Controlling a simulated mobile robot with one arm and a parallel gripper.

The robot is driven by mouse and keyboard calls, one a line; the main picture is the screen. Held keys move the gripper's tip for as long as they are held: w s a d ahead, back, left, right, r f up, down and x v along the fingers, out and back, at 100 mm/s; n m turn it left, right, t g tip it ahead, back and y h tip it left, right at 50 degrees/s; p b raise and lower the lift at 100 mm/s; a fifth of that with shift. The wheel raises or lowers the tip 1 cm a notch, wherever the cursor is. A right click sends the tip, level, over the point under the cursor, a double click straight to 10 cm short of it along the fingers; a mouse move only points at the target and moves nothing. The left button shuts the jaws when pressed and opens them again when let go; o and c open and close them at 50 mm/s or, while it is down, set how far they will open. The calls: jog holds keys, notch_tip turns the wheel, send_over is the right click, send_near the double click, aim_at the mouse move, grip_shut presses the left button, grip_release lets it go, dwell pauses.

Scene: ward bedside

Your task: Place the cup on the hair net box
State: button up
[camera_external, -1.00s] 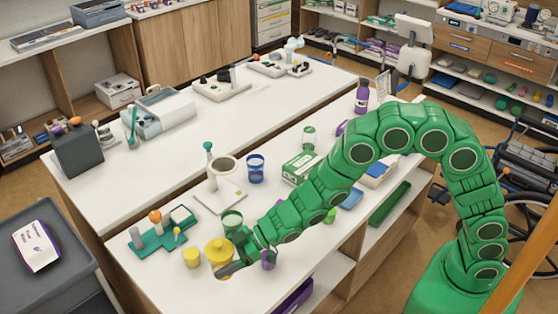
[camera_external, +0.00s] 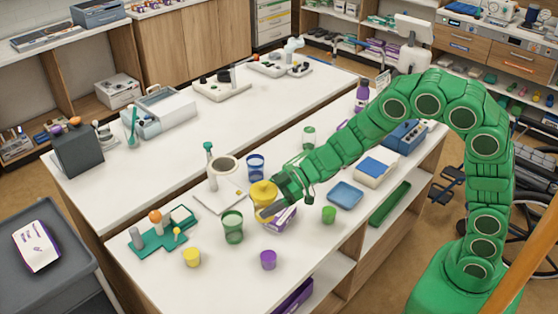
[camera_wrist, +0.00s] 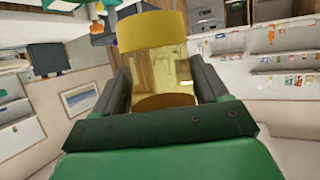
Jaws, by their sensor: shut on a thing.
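A yellow see-through cup (camera_external: 264,192) is in my gripper (camera_external: 268,211) near the middle of the counter. In the wrist view the cup (camera_wrist: 152,32) sits between the two dark fingers (camera_wrist: 160,85), which are shut on it. A white-and-purple box (camera_external: 284,217) lies just below and right of the cup in the external view, partly covered by my gripper. Its label is too small to read, so I cannot confirm it is the hair net box. I cannot tell whether the cup touches it.
A green cup (camera_external: 232,227), a small yellow cup (camera_external: 192,257) and a purple cup (camera_external: 268,260) stand toward the front. A blue cup (camera_external: 255,167) stands behind my gripper. A blue tray (camera_external: 345,195) and small green cup (camera_external: 329,215) are to the right.

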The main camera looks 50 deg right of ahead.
jog(key=s+d+r, duration=0.1)
jog(key=s+d, duration=0.3)
jog(key=d, duration=0.4)
jog(key=s+d, duration=0.3)
jog(key=d, duration=0.6)
send_over(280, 216)
jog(key=w+d, duration=0.2)
jog(key=shift+s+a+f, duration=0.15)
jog(key=shift+f, duration=2.35)
jog(key=shift+s+a+f, duration=0.1)
jog(key=shift+f, duration=3.9)
jog(key=shift+f, duration=0.15)
jog(key=o, duration=1.1)
jog(key=shift+c, duration=0.2)
